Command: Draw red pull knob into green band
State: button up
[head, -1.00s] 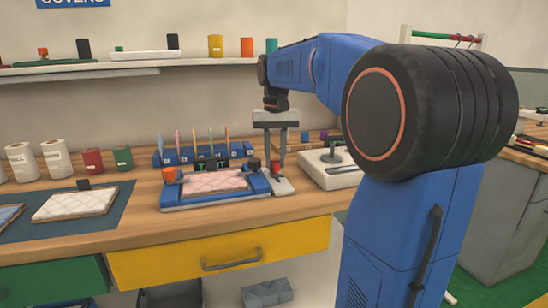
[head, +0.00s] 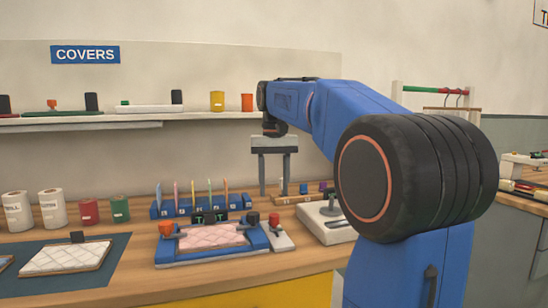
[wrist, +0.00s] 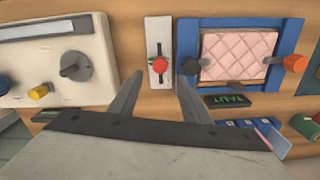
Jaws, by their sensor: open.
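The red pull knob (head: 274,219) stands on a pale slotted plate (head: 281,240) beside the blue frame with the pink quilted pad. In the wrist view the red knob (wrist: 161,66) sits at the lower part of a dark slot in that plate (wrist: 159,84). My gripper (head: 274,190) is open and empty, above the knob in the head view. In the wrist view my gripper (wrist: 160,80) has a finger to each side of the knob in the picture, apart from it.
The blue frame (head: 215,258) has an orange knob (head: 166,229) and a black knob (head: 253,217). A white box with a dial (head: 325,225) stands to the right. A rack of coloured cards (head: 200,210) stands behind. Rolls (head: 50,207) line the left.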

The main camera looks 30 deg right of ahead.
notch_tip(320, 180, up, 9)
jog(key=shift+r, duration=0.15)
dwell(0.7)
